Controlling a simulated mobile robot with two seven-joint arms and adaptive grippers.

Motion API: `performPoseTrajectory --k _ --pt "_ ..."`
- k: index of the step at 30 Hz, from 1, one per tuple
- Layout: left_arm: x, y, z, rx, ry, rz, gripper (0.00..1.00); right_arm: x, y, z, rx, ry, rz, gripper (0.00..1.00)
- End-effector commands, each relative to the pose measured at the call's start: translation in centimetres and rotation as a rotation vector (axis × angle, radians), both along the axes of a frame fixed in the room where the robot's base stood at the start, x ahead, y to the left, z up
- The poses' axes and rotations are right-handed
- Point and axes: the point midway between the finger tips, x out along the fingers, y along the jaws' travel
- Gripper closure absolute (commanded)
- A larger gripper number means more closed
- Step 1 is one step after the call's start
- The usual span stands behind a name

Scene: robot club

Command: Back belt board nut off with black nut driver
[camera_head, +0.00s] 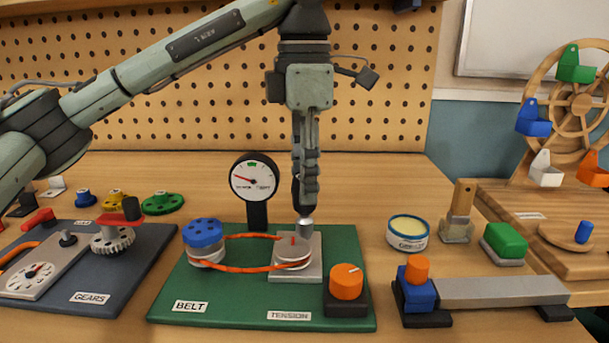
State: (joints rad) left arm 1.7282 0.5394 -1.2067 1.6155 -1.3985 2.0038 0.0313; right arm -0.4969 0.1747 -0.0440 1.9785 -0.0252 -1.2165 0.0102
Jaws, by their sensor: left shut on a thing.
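The green belt board (222,303) lies on the bench, with a blue-topped pulley (203,237) on its left and a second pulley (293,250) on a grey plate (312,271). An orange belt (248,268) runs around both. My left gripper (305,192) points straight down above the back of the grey plate. It is shut on the black nut driver (306,210), mostly hidden by the fingers. A silver end (305,228) shows below it at the plate's back; I cannot tell whether this is socket or nut. My right gripper is not in view.
A dial gauge (254,178) stands close behind the board, left of my gripper. An orange tension knob (346,282) sits front right. The gears board (130,268) is left; a tin (408,233), brush (459,212) and grey bar (500,292) are right.

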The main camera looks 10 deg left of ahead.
Motion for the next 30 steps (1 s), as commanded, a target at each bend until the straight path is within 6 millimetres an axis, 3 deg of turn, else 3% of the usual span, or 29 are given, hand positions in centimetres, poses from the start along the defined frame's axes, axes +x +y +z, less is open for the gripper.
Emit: performPoseTrajectory --k 30 --pt "0.0 0.0 -0.74 0.0 0.0 0.0 0.96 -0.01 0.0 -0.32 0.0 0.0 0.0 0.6"
